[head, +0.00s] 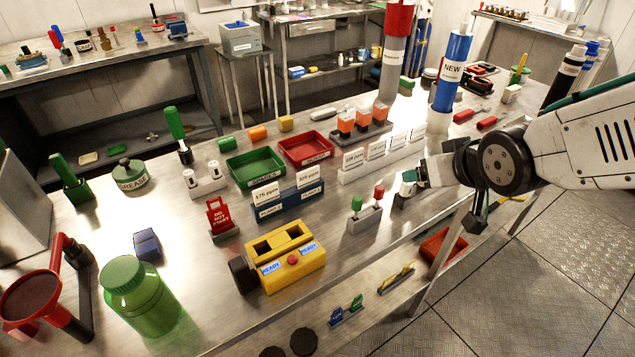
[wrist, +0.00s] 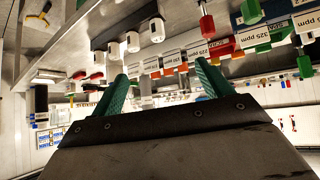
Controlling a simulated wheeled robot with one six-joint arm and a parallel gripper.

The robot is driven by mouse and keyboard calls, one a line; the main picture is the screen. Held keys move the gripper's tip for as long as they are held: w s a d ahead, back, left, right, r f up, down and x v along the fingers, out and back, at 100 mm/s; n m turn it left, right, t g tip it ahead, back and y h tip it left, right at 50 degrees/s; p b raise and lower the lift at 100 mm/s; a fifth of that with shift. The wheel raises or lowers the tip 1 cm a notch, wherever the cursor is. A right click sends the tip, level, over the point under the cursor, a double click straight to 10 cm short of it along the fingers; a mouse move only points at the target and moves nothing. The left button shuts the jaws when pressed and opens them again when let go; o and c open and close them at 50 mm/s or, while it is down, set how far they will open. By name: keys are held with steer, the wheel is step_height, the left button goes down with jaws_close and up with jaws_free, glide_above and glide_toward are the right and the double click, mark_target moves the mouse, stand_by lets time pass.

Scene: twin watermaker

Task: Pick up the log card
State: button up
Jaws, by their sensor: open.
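Several white cards with printed ppm values stand upright in two holders; I cannot tell which one is the log card. In the head view a white rack holds a row of them, the nearest a 225 ppm card (head: 353,158). A dark blue holder (head: 290,206) carries a 175 ppm card (head: 267,198) and a 325 ppm card (head: 308,178). In the wrist view the cards appear beyond my fingers, including a 225 ppm card (wrist: 197,52). My gripper (wrist: 165,72) is open, with two green fingers apart and nothing clearly held. In the head view it is near the table's right edge, right of the racks.
A green tray (head: 256,167) and a red tray (head: 306,149) lie behind the blue holder. A yellow box (head: 285,263) with READY labels stands in front. A small stand with green and red knobs (head: 366,218) is near the front edge. A blue NEW cylinder (head: 453,75) stands at the back.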

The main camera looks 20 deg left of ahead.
mark_target(309, 171)
steer(key=a+f+y, duration=0.1)
steer(key=a, duration=0.2)
steer(key=a+f+n+y, duration=0.1)
steer(key=a, duration=0.3)
steer(key=a+f+n+y, duration=0.1)
steer(key=a, duration=0.2)
steer(key=shift+w+a+f+t, duration=0.15)
steer(key=shift+w+a+t, duration=0.15)
steer(key=shift+w+t, duration=0.1)
steer(key=a+f+y, duration=0.1)
steer(key=a, duration=0.3)
steer(key=a+f+n+y, duration=0.1)
steer(key=a+f, duration=0.1)
steer(key=a, duration=0.2)
steer(key=w+a+f+n+y, duration=0.1)
steer(key=a, duration=0.4)
steer(key=shift+f+y, duration=0.3)
steer(key=shift+y, duration=0.1)
steer(key=shift+w+a+f, duration=0.15)
steer(key=shift+w+a, duration=0.25)
steer(key=c, duration=1.1)
